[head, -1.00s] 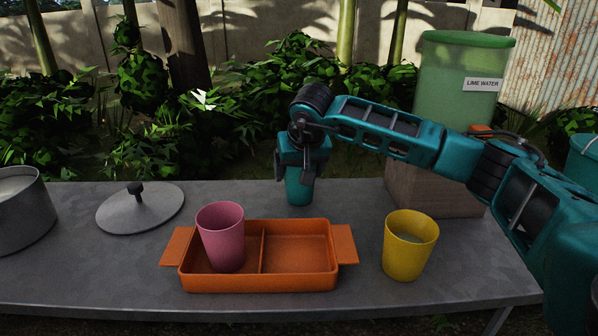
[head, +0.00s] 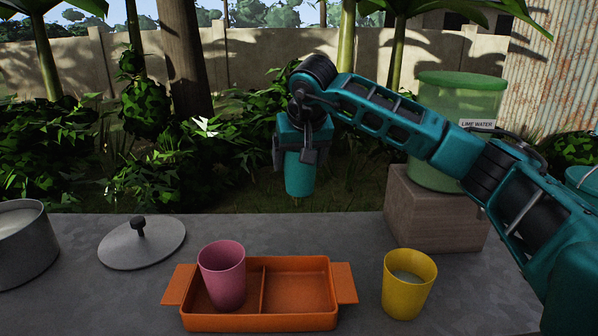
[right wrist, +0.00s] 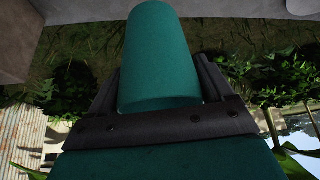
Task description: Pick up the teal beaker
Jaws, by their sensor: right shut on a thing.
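The teal beaker (head: 300,175) is held in my right gripper (head: 299,160), above and behind the table's back edge in the head view. The gripper is shut on it, with a dark finger on each side. In the right wrist view the teal beaker (right wrist: 162,55) sits between the two fingers of the gripper (right wrist: 160,95). The beaker hangs clear of the table, roughly upright. My left gripper is not in view.
An orange two-part tray (head: 346,283) stands on the grey table (head: 80,290), with a pink cup (head: 222,275) in its left compartment. A yellow cup (head: 408,285) stands to its right. A lid (head: 142,243), a pot (head: 25,245) and a lime water dispenser (head: 440,130) on a block (head: 435,215) surround it.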

